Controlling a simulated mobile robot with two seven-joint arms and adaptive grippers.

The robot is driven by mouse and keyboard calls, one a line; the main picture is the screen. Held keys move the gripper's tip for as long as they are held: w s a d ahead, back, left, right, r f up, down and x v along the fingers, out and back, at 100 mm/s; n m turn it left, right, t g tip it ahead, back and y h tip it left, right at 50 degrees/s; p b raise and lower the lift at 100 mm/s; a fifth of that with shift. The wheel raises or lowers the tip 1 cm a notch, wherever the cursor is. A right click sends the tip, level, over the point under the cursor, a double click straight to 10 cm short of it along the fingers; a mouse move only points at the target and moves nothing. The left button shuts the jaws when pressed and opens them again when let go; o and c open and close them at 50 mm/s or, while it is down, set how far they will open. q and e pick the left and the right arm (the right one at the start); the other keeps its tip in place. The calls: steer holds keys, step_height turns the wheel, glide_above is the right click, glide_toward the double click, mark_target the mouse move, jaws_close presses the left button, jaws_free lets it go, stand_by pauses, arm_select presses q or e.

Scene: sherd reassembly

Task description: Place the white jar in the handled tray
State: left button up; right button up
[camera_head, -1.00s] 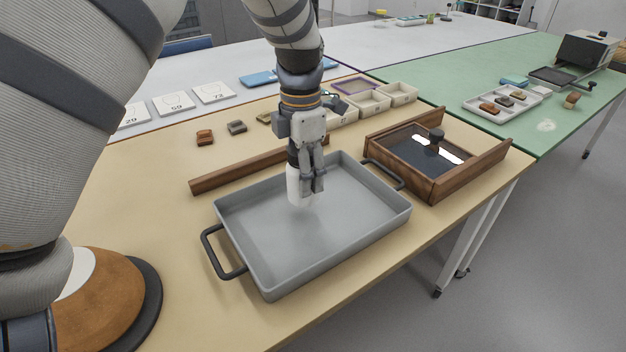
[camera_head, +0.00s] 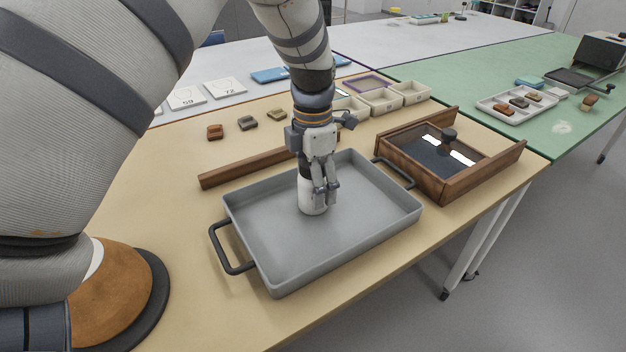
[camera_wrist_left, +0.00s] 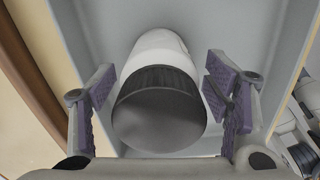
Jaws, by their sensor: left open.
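The white jar (camera_head: 312,206) stands upright on the floor of the grey handled tray (camera_head: 345,240), toward its back. My left gripper (camera_head: 325,196) points down around the jar, and its fingers hide part of it. In the left wrist view the jar (camera_wrist_left: 161,45) has a dark, ribbed lid facing the camera. There the left gripper's purple-padded fingers (camera_wrist_left: 160,100) are open, one on each side of the jar, with a visible gap on both sides. The tray's grey surface (camera_wrist_left: 215,25) shows behind the jar. My right gripper is not in view.
A wooden bar (camera_head: 250,165) lies behind the tray. A wooden frame box (camera_head: 440,190) with a dark glass panel stands right of it. Small cream bins (camera_head: 380,104) and several sherds (camera_head: 247,123) lie farther back. The tray's front half is empty.

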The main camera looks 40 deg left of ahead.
arm_select(q)
step_height(320, 180, up, 12)
steer(key=shift+r+p, duration=0.2)
steer(key=shift+p, duration=0.1)
